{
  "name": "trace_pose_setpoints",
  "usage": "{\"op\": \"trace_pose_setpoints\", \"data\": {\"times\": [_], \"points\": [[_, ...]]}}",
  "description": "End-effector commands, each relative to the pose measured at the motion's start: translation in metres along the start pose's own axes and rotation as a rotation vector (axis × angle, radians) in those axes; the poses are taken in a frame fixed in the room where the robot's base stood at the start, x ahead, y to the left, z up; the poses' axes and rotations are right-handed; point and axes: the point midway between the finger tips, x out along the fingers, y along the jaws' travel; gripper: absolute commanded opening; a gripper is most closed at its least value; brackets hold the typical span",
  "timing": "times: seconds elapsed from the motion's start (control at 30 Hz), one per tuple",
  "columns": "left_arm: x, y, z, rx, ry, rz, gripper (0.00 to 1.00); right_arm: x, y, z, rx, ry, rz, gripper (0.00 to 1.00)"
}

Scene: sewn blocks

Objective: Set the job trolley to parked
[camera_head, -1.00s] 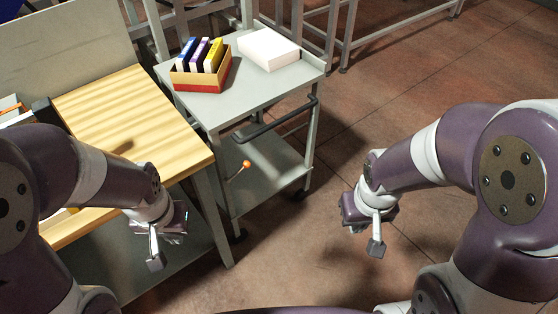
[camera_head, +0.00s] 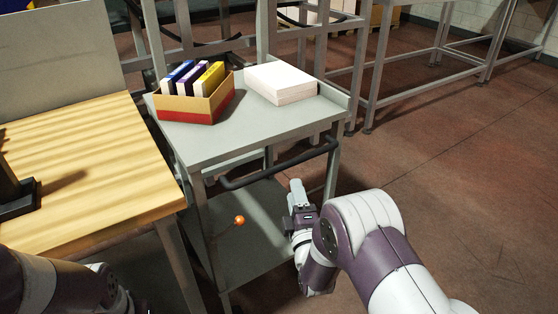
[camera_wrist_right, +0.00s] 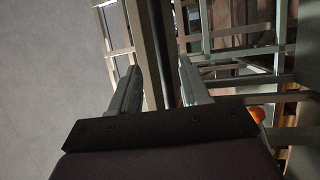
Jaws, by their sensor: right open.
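The grey job trolley (camera_head: 262,128) stands upright beside the wooden bench, with a dark push handle (camera_head: 280,166) along its near edge. A lever with an orange ball knob (camera_head: 239,220) shows low at its near side; the knob also shows at the right of the right wrist view (camera_wrist_right: 257,115). My right gripper (camera_head: 296,188) is below and near the right part of the handle. In the right wrist view its fingers (camera_wrist_right: 158,88) are apart, with a bar seen between or beyond them; contact cannot be told. My left gripper is out of view; only its arm shows, bottom left.
A box of binders (camera_head: 196,105) and a white stack (camera_head: 282,83) sit on the trolley top. The wooden bench (camera_head: 85,165) adjoins on the left, with a dark object (camera_head: 17,200) on it. Metal frames (camera_head: 400,60) stand behind. Floor at the right is clear.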

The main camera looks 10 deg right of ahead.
Motion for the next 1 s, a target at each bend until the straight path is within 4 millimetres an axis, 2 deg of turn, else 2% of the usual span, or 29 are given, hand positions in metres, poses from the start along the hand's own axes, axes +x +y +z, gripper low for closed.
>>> {"op": "trace_pose_setpoints", "data": {"times": [0.17,0.3,0.5,0.63,0.87,0.97,1.0], "points": [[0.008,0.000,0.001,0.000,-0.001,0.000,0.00,0.037,-0.003,0.001,0.000,-0.002,0.002,0.46],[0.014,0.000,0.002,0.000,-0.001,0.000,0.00,0.074,-0.003,0.000,0.001,0.000,0.000,0.46],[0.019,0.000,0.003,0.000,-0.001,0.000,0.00,0.110,-0.003,0.000,0.001,0.000,-0.003,0.46],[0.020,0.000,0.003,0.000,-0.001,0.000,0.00,0.120,-0.002,0.000,0.001,0.000,-0.004,0.46],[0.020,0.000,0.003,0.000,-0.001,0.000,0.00,0.121,-0.001,0.000,0.002,0.000,-0.005,0.46],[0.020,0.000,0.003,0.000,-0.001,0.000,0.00,0.121,-0.001,0.000,0.002,0.000,-0.004,0.17],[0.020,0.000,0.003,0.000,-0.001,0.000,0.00,0.121,-0.001,0.000,0.002,0.000,-0.004,0.04]]}}
